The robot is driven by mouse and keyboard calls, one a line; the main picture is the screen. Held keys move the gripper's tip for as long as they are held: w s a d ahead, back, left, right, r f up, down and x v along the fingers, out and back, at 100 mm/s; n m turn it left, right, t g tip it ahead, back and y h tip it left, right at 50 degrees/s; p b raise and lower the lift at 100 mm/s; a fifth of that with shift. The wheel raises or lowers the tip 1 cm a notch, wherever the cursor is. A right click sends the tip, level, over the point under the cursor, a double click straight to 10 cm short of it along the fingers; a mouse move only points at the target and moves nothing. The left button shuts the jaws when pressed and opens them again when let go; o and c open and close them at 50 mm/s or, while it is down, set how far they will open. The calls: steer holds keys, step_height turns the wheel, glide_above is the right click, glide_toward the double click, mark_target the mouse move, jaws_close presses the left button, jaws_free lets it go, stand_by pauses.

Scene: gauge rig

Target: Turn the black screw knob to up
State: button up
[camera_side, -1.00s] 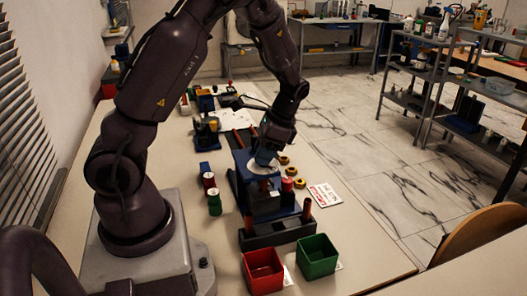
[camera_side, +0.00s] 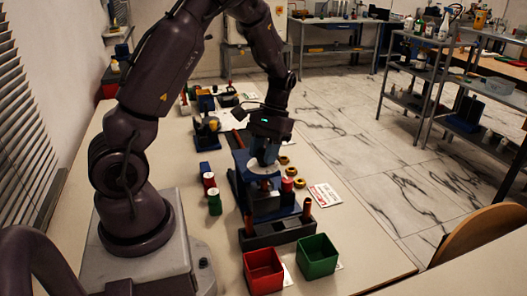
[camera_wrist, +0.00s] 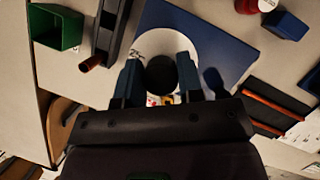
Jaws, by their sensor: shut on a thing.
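The black screw knob (camera_wrist: 161,74) is a round dark disc on a white dial plate (camera_wrist: 150,42) in the wrist view. The dial sits on a blue base (camera_wrist: 225,40). My gripper (camera_wrist: 160,78) has one finger on each side of the knob and is shut on it. In the side view my gripper (camera_side: 264,158) points down onto the white dial plate (camera_side: 263,169); there the fingers hide the knob. Which way the knob points cannot be told.
A red box (camera_side: 263,272) and a green box (camera_side: 317,257) stand at the near end of the table. A red cylinder (camera_side: 287,184) and brass-coloured rings (camera_side: 295,183) sit close on the right. Red and green cylinders (camera_side: 214,203) stand on the left.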

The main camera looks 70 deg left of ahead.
steer(key=n+t+h, duration=0.1)
steer(key=n, duration=0.3)
steer(key=shift+n, duration=0.3)
steer(key=n+t, duration=0.1)
steer(key=n, duration=0.1)
steer(key=n+t, duration=0.1)
steer(key=n, duration=0.2)
steer(key=shift+r+h, duration=0.1)
steer(key=shift+h, duration=0.3)
steer(key=n+t, duration=0.2)
steer(key=n, duration=0.3)
steer(key=shift+n, duration=0.4)
steer(key=n+t+y, duration=0.1)
steer(key=n+t, duration=0.1)
steer(key=n, duration=0.2)
steer(key=shift+n, duration=0.4)
steer(key=o, duration=0.9)
